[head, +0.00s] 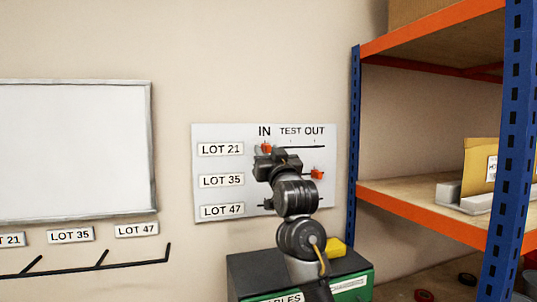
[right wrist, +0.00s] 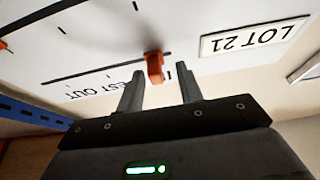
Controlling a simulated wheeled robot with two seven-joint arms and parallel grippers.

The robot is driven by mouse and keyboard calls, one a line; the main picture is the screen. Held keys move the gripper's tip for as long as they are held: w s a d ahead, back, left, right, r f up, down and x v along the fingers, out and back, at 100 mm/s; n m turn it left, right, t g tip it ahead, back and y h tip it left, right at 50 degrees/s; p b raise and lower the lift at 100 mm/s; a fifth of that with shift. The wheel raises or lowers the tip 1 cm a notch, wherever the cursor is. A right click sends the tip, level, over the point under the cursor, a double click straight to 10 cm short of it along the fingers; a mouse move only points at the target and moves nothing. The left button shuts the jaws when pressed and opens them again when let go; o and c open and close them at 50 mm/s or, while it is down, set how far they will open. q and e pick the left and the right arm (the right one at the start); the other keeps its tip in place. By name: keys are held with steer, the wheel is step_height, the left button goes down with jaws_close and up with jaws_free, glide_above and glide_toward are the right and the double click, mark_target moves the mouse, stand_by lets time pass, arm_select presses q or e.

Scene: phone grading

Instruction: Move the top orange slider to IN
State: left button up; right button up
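The wall board (head: 225,133) carries rows LOT 21, LOT 35 and LOT 47 under the headings IN, TEST and OUT. The top orange slider (head: 265,148) is on the LOT 21 row, directly below IN, at the left end of its track. In the right wrist view, which shows the board upside down, this slider (right wrist: 154,68) appears between the open fingertips of my right gripper (right wrist: 160,72), with gaps on both sides. Whether the fingers reach its depth is unclear. The LOT 35 slider (head: 317,174) is below OUT. My right arm hides most of the LOT 47 track. My left gripper is out of view.
A whiteboard (head: 75,150) hangs at the left above a black rail with hooks (head: 90,262). A blue and orange shelf rack (head: 353,150) stands close to the board's right side. A dark cabinet (head: 245,275) with a yellow object (head: 337,247) is below.

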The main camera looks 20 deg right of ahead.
steer(key=shift+s+f, duration=0.15)
steer(key=b+v, duration=0.4)
steer(key=v, duration=0.6)
steer(key=shift+s, duration=0.2)
